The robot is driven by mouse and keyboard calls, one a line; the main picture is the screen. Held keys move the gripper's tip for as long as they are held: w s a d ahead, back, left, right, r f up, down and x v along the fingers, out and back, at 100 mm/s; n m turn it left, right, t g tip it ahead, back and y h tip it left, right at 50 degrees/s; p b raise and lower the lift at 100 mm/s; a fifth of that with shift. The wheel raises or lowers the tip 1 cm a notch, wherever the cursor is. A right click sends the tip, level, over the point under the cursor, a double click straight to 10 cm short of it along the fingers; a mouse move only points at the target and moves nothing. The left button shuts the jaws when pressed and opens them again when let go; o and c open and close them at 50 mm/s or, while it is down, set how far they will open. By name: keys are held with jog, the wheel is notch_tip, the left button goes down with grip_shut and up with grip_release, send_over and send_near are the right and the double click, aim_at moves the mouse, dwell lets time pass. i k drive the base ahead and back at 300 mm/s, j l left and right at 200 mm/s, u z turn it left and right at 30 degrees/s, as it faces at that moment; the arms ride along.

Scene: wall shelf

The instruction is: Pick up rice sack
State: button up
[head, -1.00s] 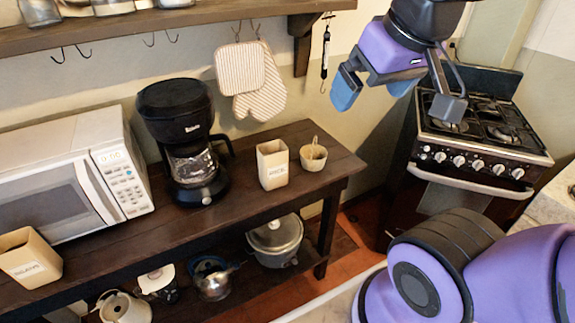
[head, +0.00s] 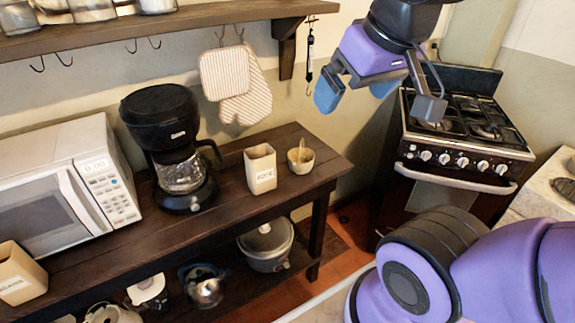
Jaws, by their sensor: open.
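Nothing covers the sack.
The small cup (head: 301,160) stands close to the sack's right. The coffee maker (head: 165,125) and microwave (head: 50,190) stand to its left. A wall shelf (head: 150,30) with hanging mitts (head: 245,90) is above the dark table (head: 225,215). A stove (head: 465,150) is at the right.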

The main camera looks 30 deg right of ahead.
aim_at(260, 161)
jog(key=i+j, duration=0.15)
jog(key=j, duration=0.25)
jog(key=j+z, duration=0.1)
jog(key=z, duration=0.7)
jog(key=j+z, duration=0.15)
jog(key=z, duration=0.25)
jog(key=j+z, duration=0.1)
jog(key=z, duration=0.3)
